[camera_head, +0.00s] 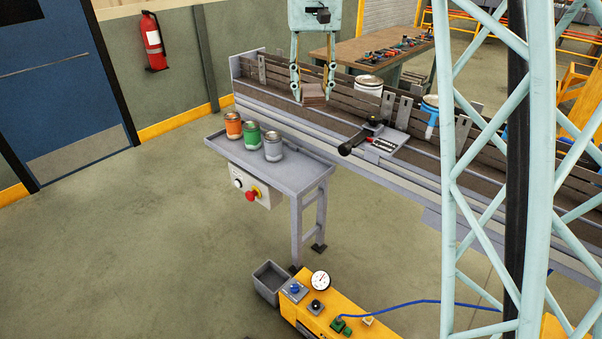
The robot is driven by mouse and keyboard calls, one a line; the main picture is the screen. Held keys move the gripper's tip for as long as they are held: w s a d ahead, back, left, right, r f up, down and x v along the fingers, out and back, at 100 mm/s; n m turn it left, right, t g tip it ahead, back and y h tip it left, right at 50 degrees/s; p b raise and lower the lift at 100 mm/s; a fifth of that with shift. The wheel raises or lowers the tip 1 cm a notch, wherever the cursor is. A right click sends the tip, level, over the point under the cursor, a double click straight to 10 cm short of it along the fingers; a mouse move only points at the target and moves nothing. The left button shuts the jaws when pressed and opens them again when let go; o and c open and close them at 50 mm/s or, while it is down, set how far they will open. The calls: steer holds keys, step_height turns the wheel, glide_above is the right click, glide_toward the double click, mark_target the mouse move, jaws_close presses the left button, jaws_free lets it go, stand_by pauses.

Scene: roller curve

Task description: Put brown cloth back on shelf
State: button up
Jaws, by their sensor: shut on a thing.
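My gripper (313,88) hangs at the top middle, over the far left part of the long grey machine bed. A small folded brown cloth (314,98) is between its fingertips, and the gripper is shut on it. The cloth is at the bed's brown slatted back, and I cannot tell whether it touches the bed. A grey shelf (305,178) on legs juts from the front of the bed, left of centre. I cannot tell whether this is the shelf of the task.
An orange can (233,126), a green can (252,136) and a grey can (273,148) stand on the shelf. A black-handled clamp (372,135), a white can (368,97) and a blue-white container (430,112) are right of my gripper. A yellow machine (325,303) stands below.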

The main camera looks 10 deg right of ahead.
steer(key=w+f+m, duration=0.5)
steer(key=w+f, duration=0.4)
steer(key=f, duration=0.5)
steer(key=m+p, duration=0.1)
steer(key=m, duration=0.4)
glide_above(301, 172)
step_height(301, 172, down, 12)
steer(key=shift+f, duration=3.1)
steer(key=shift+f, duration=0.1)
steer(key=shift+f, duration=1.75)
steer(key=shift+f, duration=0.15)
steer(key=o, duration=0.8)
